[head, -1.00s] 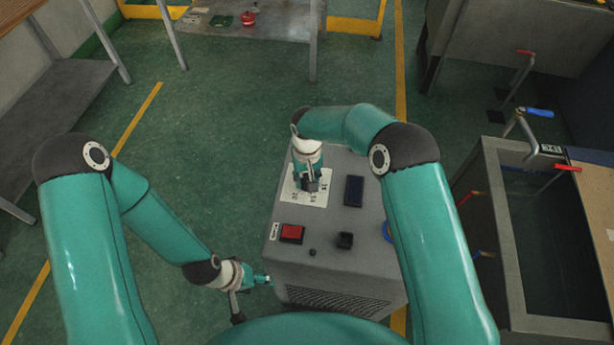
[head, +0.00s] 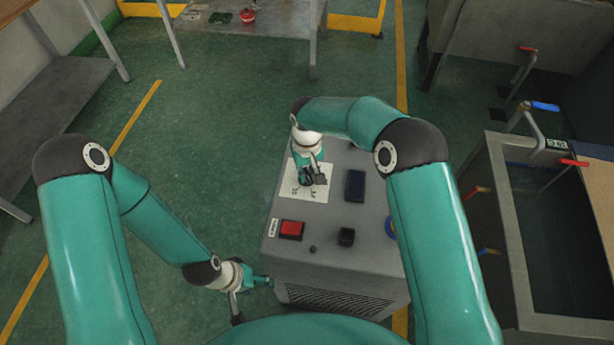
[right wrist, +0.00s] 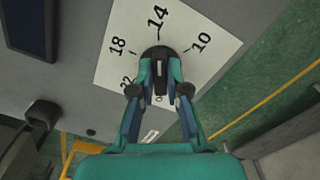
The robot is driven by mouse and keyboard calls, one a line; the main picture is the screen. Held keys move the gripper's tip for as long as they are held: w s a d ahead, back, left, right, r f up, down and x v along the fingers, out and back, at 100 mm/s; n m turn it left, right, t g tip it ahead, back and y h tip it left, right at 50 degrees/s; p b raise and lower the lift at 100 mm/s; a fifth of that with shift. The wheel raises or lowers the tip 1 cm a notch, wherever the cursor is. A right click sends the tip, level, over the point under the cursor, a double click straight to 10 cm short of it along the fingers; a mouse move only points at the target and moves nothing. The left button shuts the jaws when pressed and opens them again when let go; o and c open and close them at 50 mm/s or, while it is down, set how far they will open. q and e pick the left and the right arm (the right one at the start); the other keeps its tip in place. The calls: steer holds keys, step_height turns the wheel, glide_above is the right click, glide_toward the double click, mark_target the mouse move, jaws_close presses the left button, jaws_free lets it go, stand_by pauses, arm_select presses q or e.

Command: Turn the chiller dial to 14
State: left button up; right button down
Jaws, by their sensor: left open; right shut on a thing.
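The grey chiller (head: 350,236) stands in front of me, with a white dial plate (head: 289,182) on its top. In the right wrist view the plate (right wrist: 104,70) shows 10, 14, 18 and part of 22. The black dial (right wrist: 160,53) is centred below the 14; its raised bar lies roughly in line with the 14, but I cannot make out a pointer mark. My right gripper (head: 309,180) is shut on the dial, with its fingers (right wrist: 160,92) on both sides and partly hiding it. My left gripper (head: 252,298) is open and empty, low beside the chiller's left side.
On the chiller top are a red switch (head: 291,230), a dark display (head: 355,186) and a black square part (head: 346,237). A grey tank (head: 502,240) with red and blue handled taps stands at the right. Green floor (head: 215,130) is clear to the left.

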mark_target(307, 174)
steer(key=c, duration=1.2)
jaws_free()
steer(key=shift+o, duration=0.2)
step_height(307, 174, up, 12)
